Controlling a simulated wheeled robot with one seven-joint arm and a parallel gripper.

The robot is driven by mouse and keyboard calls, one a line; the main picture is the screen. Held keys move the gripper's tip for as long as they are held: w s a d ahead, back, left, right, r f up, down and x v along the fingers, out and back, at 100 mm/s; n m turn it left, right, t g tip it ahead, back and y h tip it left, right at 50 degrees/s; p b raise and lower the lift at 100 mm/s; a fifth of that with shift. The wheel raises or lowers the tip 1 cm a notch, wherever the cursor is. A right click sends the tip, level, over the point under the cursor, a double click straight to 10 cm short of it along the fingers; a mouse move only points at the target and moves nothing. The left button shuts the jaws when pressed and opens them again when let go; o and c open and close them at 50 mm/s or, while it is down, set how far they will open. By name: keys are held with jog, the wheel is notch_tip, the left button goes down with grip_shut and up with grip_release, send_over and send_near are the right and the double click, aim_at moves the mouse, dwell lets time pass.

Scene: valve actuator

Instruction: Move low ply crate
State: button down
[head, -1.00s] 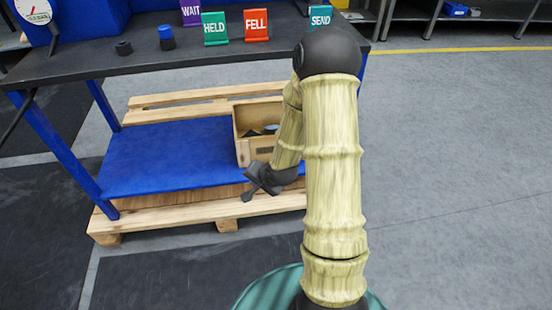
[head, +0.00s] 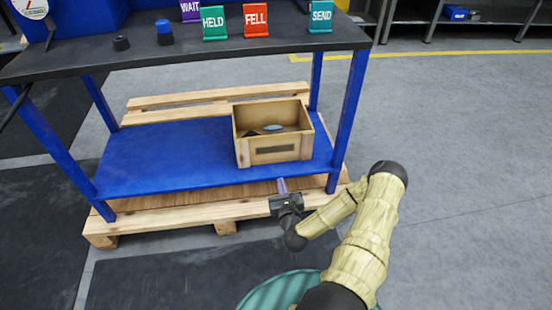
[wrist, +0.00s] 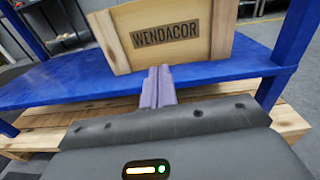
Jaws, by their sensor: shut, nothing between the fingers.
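The low ply crate (head: 275,149) is a small open-topped wooden box on the right part of the bench's blue lower shelf (head: 165,165). A dark item and a pale rounded item lie inside it. In the wrist view the crate's front (wrist: 168,40) bears the word WENDACOR and fills the upper middle. My gripper (head: 282,185) is just in front of the shelf's front edge, a short way below and in front of the crate, apart from it. Its purple fingers (wrist: 158,85) are together with nothing between them and point toward the crate's front.
The dark bench top (head: 180,45) hangs over the shelf, with HELD (head: 214,22), FELL (head: 256,20) and SEND (head: 321,17) signs on it. A blue leg (head: 350,115) stands right of the crate. A wooden pallet (head: 175,215) lies beneath. The floor at right is clear.

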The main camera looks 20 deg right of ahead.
aim_at(275, 151)
jog(key=shift+s+d+m+h, duration=0.1)
jog(key=shift+d+m+h, duration=0.2)
jog(key=shift+m, duration=0.1)
jog(key=b+x, duration=0.5)
jog(key=x, duration=0.8)
jog(key=shift+f+b, duration=0.1)
jog(key=shift+b, duration=0.3)
jog(key=shift+w, duration=0.5)
